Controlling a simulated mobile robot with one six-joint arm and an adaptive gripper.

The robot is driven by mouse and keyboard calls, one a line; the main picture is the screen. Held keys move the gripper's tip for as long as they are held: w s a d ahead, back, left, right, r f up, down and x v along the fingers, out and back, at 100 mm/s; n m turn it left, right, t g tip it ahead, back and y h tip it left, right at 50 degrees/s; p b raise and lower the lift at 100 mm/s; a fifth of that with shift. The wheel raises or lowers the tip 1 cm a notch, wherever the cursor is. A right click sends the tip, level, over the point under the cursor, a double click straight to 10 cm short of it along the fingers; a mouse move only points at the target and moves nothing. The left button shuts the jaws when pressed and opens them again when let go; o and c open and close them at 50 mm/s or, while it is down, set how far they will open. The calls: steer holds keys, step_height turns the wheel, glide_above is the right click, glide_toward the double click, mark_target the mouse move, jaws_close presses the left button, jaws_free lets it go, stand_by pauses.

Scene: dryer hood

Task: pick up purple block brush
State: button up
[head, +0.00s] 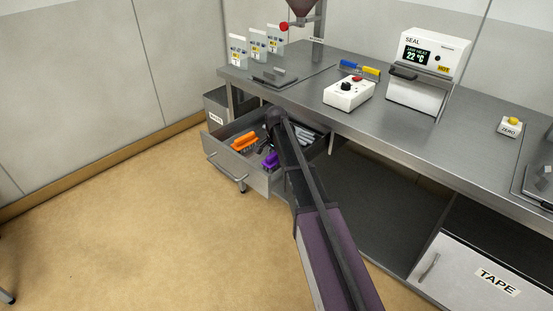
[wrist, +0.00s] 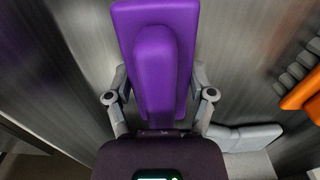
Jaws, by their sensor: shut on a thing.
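The purple block brush (wrist: 156,60) fills the upper middle of the wrist view, its raised handle facing the camera. My gripper (wrist: 158,98) has a finger on each side of it and is shut on it. In the head view the purple brush (head: 270,161) shows low in the open drawer (head: 230,168), partly hidden by my arm. I cannot tell whether the brush still touches the drawer floor.
An orange brush (head: 245,142) lies in the drawer to the left; it also shows at the right edge of the wrist view (wrist: 300,92). Grey items (head: 306,133) lie on the drawer's right side. The steel counter (head: 300,98) overhangs the drawer's back. Floor in front is clear.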

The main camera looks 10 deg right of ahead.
steer(key=shift+r, duration=0.15)
step_height(320, 180, up, 10)
steer(key=p, duration=0.9)
steer(key=shift+f+p, duration=0.2)
steer(key=shift+p, duration=0.2)
steer(key=shift+r, duration=0.15)
